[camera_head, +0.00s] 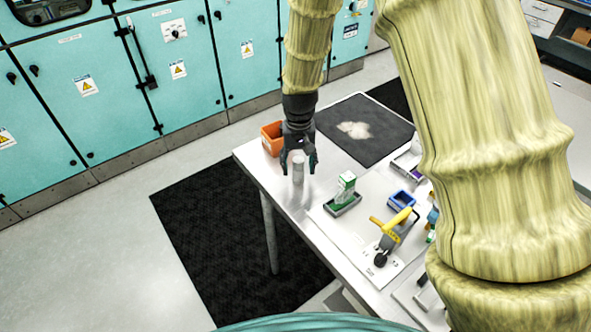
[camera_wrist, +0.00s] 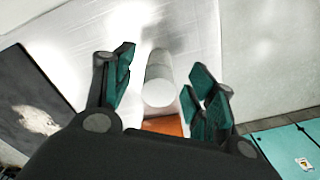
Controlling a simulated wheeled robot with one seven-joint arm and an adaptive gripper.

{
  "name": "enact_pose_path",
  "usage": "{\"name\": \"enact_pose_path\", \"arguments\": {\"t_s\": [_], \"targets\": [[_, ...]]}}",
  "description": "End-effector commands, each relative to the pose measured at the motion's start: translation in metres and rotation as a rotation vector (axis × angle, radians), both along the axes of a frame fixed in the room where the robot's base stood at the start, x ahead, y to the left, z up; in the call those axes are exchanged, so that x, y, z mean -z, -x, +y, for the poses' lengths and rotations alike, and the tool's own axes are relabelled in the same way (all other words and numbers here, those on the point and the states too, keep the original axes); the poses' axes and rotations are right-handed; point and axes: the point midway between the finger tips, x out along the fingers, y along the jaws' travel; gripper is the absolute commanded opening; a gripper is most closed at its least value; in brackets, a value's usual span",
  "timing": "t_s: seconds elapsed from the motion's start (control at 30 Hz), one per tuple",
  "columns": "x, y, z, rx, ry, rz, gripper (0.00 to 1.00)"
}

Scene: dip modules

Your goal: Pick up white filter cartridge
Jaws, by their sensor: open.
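The white filter cartridge (camera_head: 298,169) is a pale cylinder standing upright on the white table near its left edge. In the wrist view the cartridge (camera_wrist: 158,80) shows between the two fingers, with bare space on either side. My gripper (camera_head: 299,160) is open and points down above and around the upper part of the cartridge in the head view. In the wrist view my gripper (camera_wrist: 160,88) has its teal finger pads spread apart; I see no contact with the cartridge.
An orange bin (camera_head: 271,138) stands just behind my gripper. A grey tray with a green and white box (camera_head: 346,186), a blue bin (camera_head: 401,200) and a yellow-handled tool (camera_head: 392,225) lie to the right. A dark mat (camera_head: 364,128) covers the far table end.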

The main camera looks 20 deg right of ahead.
Motion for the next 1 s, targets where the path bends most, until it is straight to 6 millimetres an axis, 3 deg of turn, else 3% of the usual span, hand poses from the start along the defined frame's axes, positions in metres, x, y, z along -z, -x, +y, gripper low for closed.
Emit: {"name": "enact_pose_path", "arguments": {"t_s": [0.23, 0.5, 0.53, 1.0], "targets": [[0.0013, -0.0003, 0.0002, 0.000, 0.000, 0.000, 0.56], [0.0012, -0.0001, 0.0001, 0.000, 0.000, 0.000, 0.09], [0.0012, 0.0000, 0.0001, 0.000, 0.000, 0.000, 0.06], [-0.0054, -0.0004, -0.0002, 0.000, 0.000, 0.000, 0.06]]}}
